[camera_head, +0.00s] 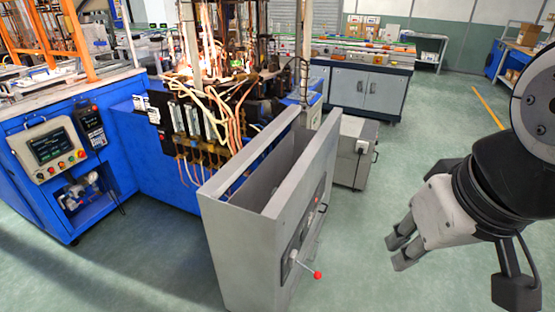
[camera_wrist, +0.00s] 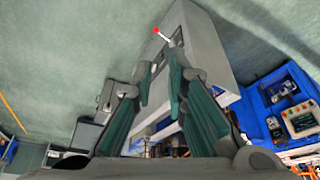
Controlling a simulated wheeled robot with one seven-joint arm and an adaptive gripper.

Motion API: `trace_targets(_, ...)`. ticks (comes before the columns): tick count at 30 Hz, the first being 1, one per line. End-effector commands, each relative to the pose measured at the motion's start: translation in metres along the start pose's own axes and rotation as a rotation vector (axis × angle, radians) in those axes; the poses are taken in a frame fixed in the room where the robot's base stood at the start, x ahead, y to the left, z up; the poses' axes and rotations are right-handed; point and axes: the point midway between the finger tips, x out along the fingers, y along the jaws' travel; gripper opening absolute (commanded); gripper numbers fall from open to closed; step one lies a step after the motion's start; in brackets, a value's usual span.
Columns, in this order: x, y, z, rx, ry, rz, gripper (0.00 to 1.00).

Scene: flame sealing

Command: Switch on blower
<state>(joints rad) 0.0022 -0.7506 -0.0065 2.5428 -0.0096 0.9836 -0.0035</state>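A grey cabinet (camera_head: 270,215) stands upright on the floor in the middle of the head view. Its right-hand face bears a dark control panel and a lever with a red knob (camera_head: 317,275). The cabinet also shows in the wrist view (camera_wrist: 208,45), with the red knob (camera_wrist: 156,30) at its top. No part is visibly labelled as the blower. My gripper (camera_head: 398,251) is in the air to the right of the cabinet, apart from it. Its two fingers are apart with nothing between them. In the wrist view the gripper (camera_wrist: 159,66) points toward the cabinet's panel face.
A blue machine (camera_head: 100,140) with a screen panel (camera_head: 48,148), hoses and glowing flames stands left of and behind the cabinet. A smaller grey box (camera_head: 353,152) stands behind it. A grey bench (camera_head: 365,90) is farther back. The floor (camera_head: 400,170) between cabinet and gripper is clear.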

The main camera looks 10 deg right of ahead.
Motion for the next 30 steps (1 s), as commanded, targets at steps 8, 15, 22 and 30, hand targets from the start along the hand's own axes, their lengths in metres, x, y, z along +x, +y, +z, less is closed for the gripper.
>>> trace_targets(8,0.029,-0.005,-0.025,0.11,-0.039,-0.035,0.0)
trace_targets(15,0.09,-0.012,-0.076,0.36,-0.12,-0.106,0.0)
trace_targets(22,0.158,-0.011,-0.125,0.619,-0.198,-0.166,0.0)
trace_targets(30,0.251,0.0,-0.175,0.932,-0.291,-0.222,0.0)
